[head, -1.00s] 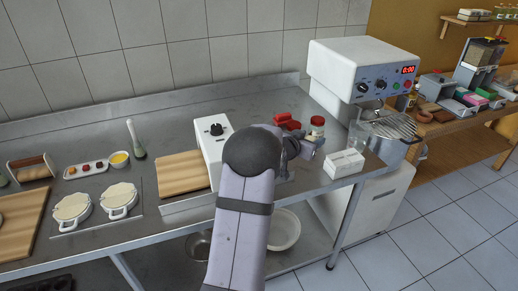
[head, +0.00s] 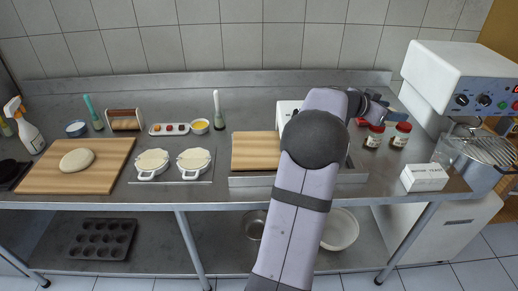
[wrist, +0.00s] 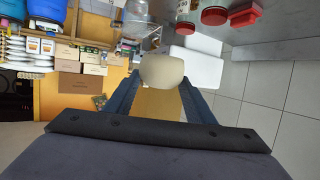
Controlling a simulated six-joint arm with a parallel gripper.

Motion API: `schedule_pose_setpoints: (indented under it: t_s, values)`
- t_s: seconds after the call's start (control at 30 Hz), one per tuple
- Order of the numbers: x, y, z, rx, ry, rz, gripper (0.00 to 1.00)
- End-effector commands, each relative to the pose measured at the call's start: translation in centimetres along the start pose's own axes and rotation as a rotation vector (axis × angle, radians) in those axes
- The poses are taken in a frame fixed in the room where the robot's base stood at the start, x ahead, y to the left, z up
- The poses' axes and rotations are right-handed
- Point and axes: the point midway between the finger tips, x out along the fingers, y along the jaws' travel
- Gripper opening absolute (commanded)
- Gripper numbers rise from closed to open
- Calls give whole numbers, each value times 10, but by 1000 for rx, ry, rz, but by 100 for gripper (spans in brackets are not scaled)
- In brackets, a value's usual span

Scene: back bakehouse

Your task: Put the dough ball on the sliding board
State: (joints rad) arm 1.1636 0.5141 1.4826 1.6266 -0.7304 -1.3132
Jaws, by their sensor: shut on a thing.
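The dough ball (wrist: 161,71) is pale cream and round. In the wrist view it sits between the fingertips of my gripper (wrist: 159,84), which is shut on it. In the head view my arm hides the ball, and little of the gripper shows behind the jointed wrist at right of centre. The sliding board (head: 256,151) looks to be the light wooden board at mid-counter, on a metal base beside a white machine (head: 287,110). No dough shows on its visible part. My arm covers part of the machine and base.
Two red-lidded jars (head: 399,135) and a white box (head: 424,177) stand right of my arm. Farther left, a larger board (head: 110,150) bears flattened dough (head: 77,160). A large mixer (head: 459,80) stands at right.

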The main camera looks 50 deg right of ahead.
Motion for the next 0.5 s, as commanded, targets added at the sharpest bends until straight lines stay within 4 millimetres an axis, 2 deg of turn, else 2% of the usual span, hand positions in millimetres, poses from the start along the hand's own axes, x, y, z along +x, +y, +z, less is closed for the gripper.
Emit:
schedule_pose_setpoints:
  t_s: [0.03, 0.17, 0.27, 0.37, 0.5]
  values:
    - [-10, -13, 2, -9, -1, -20, 25]
    - [-33, -40, 7, -25, -1, -64, 25]
    - [-59, -66, 11, -41, 0, -109, 25]
    - [-91, -96, 19, -61, -1, -166, 25]
    - [-145, -136, 32, -94, 0, -256, 25]
